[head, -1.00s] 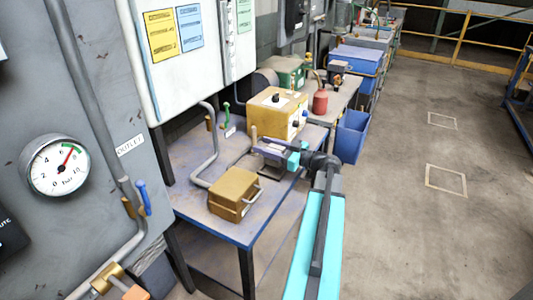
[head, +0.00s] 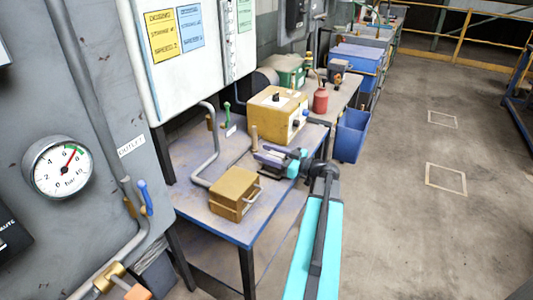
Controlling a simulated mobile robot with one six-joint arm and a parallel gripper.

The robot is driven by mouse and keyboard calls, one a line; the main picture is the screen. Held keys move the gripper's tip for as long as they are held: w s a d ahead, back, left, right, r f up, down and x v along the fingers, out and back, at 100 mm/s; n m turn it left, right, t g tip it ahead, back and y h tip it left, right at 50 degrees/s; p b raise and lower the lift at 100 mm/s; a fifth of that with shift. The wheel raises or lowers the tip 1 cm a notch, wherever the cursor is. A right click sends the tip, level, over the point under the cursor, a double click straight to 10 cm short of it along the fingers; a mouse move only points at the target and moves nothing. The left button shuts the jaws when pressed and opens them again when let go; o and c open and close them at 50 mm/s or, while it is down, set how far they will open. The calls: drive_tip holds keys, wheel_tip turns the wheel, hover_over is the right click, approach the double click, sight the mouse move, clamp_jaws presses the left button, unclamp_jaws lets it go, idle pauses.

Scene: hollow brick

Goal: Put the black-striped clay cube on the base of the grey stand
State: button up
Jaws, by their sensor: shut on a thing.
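My gripper (head: 267,157) reaches in from the right over the blue-edged workbench (head: 225,222) in the head view. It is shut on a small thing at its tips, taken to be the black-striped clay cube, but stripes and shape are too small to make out. A thin upright tan-grey post (head: 254,138) stands just behind the gripper tips. It may belong to the grey stand, whose base is not clear because the gripper and bench clutter cover it. I cannot tell whether the held thing touches anything below.
A brass-coloured box with a handle (head: 233,190) sits in front of the gripper. A yellow control box (head: 277,114) stands behind it. A bent grey pipe (head: 211,150) rises at the left. A red bottle (head: 320,100) and a blue bin (head: 351,136) are farther back right.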

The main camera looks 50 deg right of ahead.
sight(282, 158)
drive_tip(key=shift+f+b, duration=0.15)
drive_tip(key=shift+b, duration=0.2)
drive_tip(key=o, duration=1.1)
drive_tip(key=shift+r+p, duration=0.25)
drive_tip(key=shift+p, duration=0.15)
drive_tip(key=shift+s+d+f, duration=0.1)
drive_tip(key=shift+s+f, duration=0.05)
drive_tip(key=shift+s, duration=0.15)
drive_tip(key=b+v, duration=0.2)
drive_tip(key=v, duration=0.9)
drive_tip(key=shift+s+b, duration=0.2)
drive_tip(key=shift+b, duration=0.15)
